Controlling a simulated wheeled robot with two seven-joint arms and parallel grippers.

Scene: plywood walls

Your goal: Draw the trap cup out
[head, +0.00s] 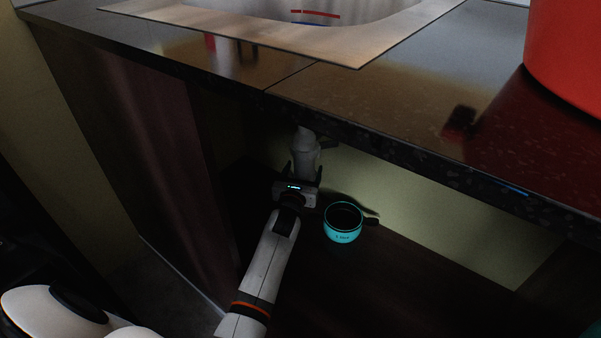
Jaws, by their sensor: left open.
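The trap cup (306,157) is the pale grey-white lower part of the drain fitting hanging under the counter, inside the dark cabinet. Its top meets a short pipe (306,134) just under the counter edge. My left gripper (305,170) reaches up from below, its dark fingers open on either side of the cup's lower part. I cannot tell whether they touch it. The cup's bottom is hidden by the gripper. My right gripper is not in view.
A teal pot (343,236) with a dark handle stands on the cabinet floor, just right of my left gripper. The dark counter edge (400,150) runs close above the arm. A dark panel (150,150) stands at left. A red container (570,55) stands on the counter.

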